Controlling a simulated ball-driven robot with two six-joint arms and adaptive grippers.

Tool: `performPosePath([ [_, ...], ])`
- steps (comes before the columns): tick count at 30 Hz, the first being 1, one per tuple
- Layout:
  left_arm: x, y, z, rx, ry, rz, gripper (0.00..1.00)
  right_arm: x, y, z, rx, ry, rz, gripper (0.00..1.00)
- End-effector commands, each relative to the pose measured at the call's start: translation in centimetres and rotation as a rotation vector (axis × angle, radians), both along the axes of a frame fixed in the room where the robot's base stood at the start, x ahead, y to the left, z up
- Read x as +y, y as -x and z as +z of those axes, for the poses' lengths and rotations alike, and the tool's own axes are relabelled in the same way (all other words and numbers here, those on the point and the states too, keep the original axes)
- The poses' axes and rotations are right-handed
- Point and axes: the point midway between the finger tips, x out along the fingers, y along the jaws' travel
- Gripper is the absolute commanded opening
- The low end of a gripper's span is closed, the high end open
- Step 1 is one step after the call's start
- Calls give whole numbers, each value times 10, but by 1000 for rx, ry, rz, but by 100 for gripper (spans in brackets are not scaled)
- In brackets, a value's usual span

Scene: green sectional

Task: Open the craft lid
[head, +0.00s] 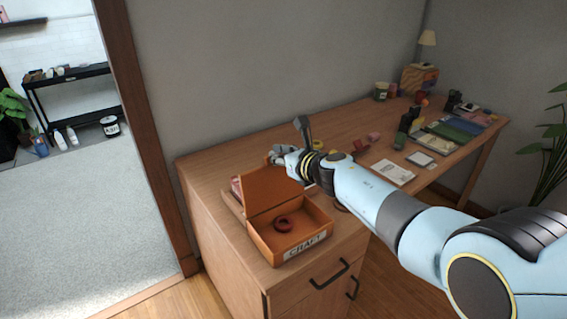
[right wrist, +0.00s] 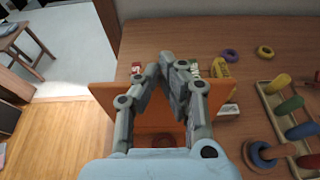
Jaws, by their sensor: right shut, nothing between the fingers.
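The orange craft box (head: 268,250) stands on the near left end of the desk, with a CRAFT label on its front. Its lid (head: 268,190) is raised, standing up at the back of the box, so the inside shows. A dark red ring (head: 283,224) lies in the box. My right gripper (head: 279,155) is shut and empty, just above the lid's top edge. In the right wrist view the closed fingers (right wrist: 166,68) pass in front of the orange lid (right wrist: 103,97); I cannot tell whether they touch it. My left gripper is not in view.
The wooden desk (head: 232,165) extends to the back right. A doorway is on the left.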

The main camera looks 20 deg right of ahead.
Motion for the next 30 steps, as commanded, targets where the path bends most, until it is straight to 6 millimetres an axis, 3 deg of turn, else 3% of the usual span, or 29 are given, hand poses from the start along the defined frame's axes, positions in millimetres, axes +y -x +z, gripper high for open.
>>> performPosePath([
  [23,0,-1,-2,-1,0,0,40,2,-7,1,0,1,-1,0],
  [30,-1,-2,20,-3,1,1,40,-11,-10,27,-2,2,-4,0],
])
